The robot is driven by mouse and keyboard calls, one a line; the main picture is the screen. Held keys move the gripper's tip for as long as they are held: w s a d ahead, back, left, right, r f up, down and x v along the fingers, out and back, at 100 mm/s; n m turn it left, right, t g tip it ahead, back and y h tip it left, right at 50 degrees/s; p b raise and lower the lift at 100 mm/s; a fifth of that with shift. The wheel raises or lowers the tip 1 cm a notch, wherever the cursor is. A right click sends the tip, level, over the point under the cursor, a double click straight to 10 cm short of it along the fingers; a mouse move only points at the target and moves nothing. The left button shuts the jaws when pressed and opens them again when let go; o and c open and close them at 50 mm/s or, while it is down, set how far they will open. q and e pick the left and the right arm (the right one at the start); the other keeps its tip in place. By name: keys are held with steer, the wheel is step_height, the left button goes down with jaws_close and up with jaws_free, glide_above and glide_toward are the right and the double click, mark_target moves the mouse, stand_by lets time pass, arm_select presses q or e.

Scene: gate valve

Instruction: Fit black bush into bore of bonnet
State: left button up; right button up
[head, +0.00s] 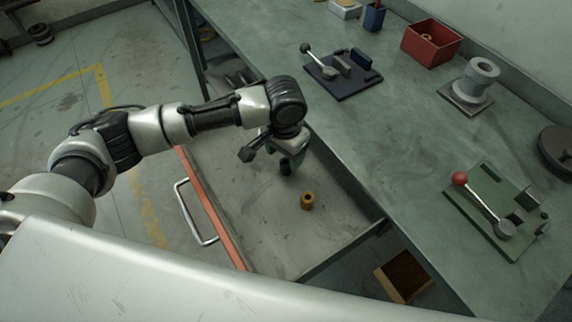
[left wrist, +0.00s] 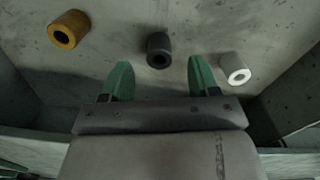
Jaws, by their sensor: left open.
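The black bush (left wrist: 158,50) lies in the open drawer (head: 262,232), with its dark hole towards the camera in the left wrist view. My left gripper (head: 291,161) is over the drawer, pointing down. Its two green fingers (left wrist: 160,66) are open and apart, with the black bush beyond and between their tips, not gripped. In the head view I cannot clearly tell the black bush from the dark gripper parts. A grey flanged part with a round hole in its top, seemingly the bonnet (head: 480,76), stands on a plate on the bench. My right gripper is not in view.
A brass bush (head: 307,200) and a white bush (left wrist: 235,69) lie on either side of the black one. The drawer walls and bench edge are close. On the bench (head: 400,125) are a red bin (head: 431,43), a dark lever fixture (head: 345,74) and a green one (head: 497,210).

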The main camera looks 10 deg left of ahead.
mark_target(286, 162)
arm_select(q)
steer(key=shift+d+f, duration=0.1)
steer(key=shift+f, duration=1.4)
steer(key=shift+c, duration=0.4)
steer(key=c, duration=0.9)
steer(key=shift+r, duration=0.1)
